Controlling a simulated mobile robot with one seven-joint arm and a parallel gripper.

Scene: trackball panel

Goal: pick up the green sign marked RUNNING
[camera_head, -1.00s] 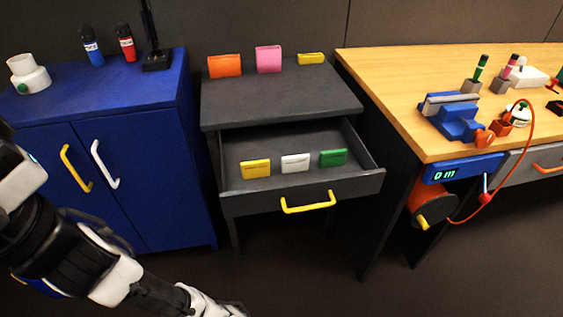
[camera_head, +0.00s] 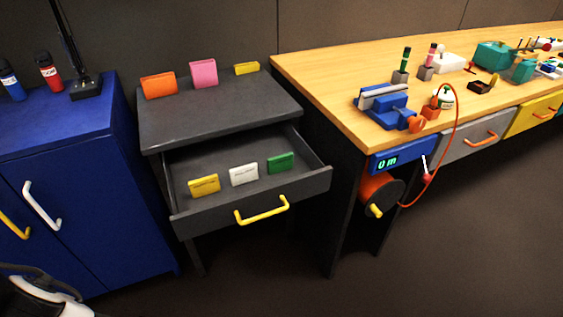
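A green sign (camera_head: 281,162) stands upright in the open drawer (camera_head: 322,181) of the dark grey cabinet, at the right end of a row of three. Its lettering is too small to read. A white sign (camera_head: 243,175) and a yellow sign (camera_head: 204,184) stand to its left, with small gaps between them. Only a bit of my arm shows at the bottom left corner. My gripper is not in view.
The drawer's yellow handle (camera_head: 262,211) sticks out in front. Orange (camera_head: 159,85) and pink (camera_head: 203,74) pieces stand on the cabinet top. A wooden workbench (camera_head: 330,85) with a blue vise (camera_head: 385,107) stands at right, a blue cabinet (camera_head: 85,190) at left. Dark floor ahead is clear.

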